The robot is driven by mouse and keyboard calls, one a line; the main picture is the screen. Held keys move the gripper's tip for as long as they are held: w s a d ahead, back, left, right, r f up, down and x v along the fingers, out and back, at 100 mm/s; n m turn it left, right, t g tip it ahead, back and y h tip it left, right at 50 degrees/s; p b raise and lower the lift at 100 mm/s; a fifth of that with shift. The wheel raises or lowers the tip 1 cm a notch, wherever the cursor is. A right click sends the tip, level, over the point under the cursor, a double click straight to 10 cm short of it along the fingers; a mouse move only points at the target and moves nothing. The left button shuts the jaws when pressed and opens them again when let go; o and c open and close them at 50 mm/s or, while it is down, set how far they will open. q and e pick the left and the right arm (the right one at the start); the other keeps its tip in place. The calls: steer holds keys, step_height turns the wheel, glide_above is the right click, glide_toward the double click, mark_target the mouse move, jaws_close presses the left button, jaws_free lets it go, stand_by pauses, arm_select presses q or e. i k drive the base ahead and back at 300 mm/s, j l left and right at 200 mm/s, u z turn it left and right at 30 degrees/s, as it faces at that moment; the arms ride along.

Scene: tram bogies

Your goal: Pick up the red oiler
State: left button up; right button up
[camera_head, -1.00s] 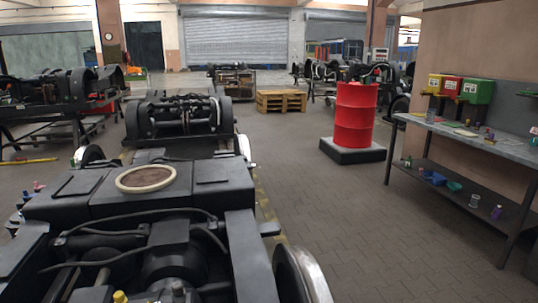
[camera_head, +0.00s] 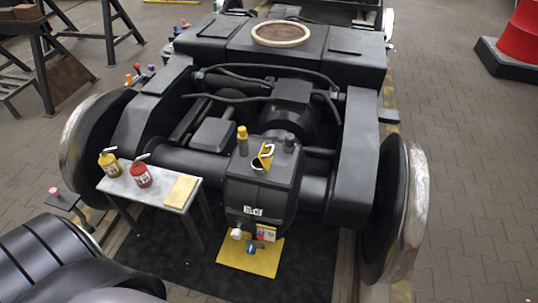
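The red oiler (camera_head: 141,176) stands upright on a small grey side table (camera_head: 158,193) at the left in the head view. It has a light spout pointing up to the right. A similar yellow oiler (camera_head: 109,164) stands just to its left. Neither of my grippers is in view, so I cannot see their state.
A large black bogie (camera_head: 272,185) with a wheel (camera_head: 405,215) on its right side stands beside the table. A yellow pad (camera_head: 182,190) lies on the table's right end. A yellow sheet (camera_head: 250,257) lies below the gearbox.

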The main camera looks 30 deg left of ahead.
mark_target(139, 170)
steer(key=k+u, duration=0.2)
steer(key=u, duration=1.75)
